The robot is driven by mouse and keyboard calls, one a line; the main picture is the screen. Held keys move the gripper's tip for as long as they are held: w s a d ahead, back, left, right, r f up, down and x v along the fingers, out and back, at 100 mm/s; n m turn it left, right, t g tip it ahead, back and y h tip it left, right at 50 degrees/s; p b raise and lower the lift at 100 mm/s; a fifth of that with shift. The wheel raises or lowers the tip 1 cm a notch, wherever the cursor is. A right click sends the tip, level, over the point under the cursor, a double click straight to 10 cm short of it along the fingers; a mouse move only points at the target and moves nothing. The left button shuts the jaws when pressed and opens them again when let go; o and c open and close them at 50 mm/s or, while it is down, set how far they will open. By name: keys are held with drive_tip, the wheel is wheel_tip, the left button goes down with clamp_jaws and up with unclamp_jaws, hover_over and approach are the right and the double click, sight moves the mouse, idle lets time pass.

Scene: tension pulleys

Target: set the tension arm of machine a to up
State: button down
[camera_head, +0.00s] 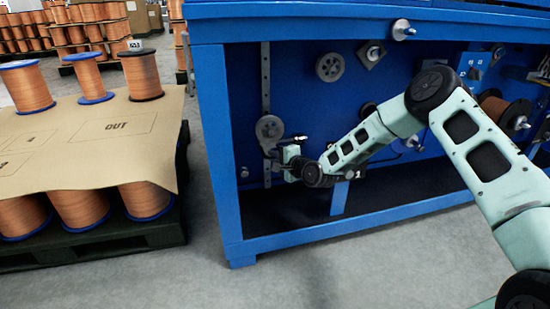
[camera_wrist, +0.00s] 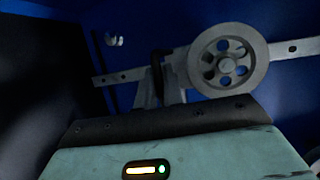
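The blue machine (camera_head: 217,150) stands ahead; I cannot read a letter on it that marks it as machine a. A grey pulley wheel (camera_head: 269,128) sits at the lower part of a vertical slotted rail (camera_head: 265,75) on its left panel. In the wrist view the spoked wheel (camera_wrist: 228,65) is clear, with the holed rail (camera_wrist: 290,48) running across behind it. My gripper (camera_head: 278,160) is just below the wheel, close to the rail. In the wrist view its fingertips (camera_wrist: 163,92) are beside the wheel, around or against a dark piece; contact is unclear.
Another wheel (camera_head: 330,67) and a copper spool (camera_head: 494,108) are on the panel to the right. A pallet with a cardboard sheet (camera_head: 95,140) and several copper spools stands at the left. A blue lower frame bar (camera_head: 400,213) crosses below my arm. Grey floor in front is clear.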

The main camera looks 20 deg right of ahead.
wheel_tip(320, 180, up, 20)
drive_tip(key=p, duration=1.3)
drive_tip(key=shift+p, duration=0.35)
drive_tip(key=shift+d+f, duration=0.1)
drive_tip(key=c, duration=1.5)
unclamp_jaws()
drive_tip(key=shift+c, duration=0.2)
drive_tip(key=p+v, duration=0.4)
drive_tip(key=v, duration=1.3)
drive_tip(key=shift+s, duration=0.2)
drive_tip(key=shift+d, duration=0.1)
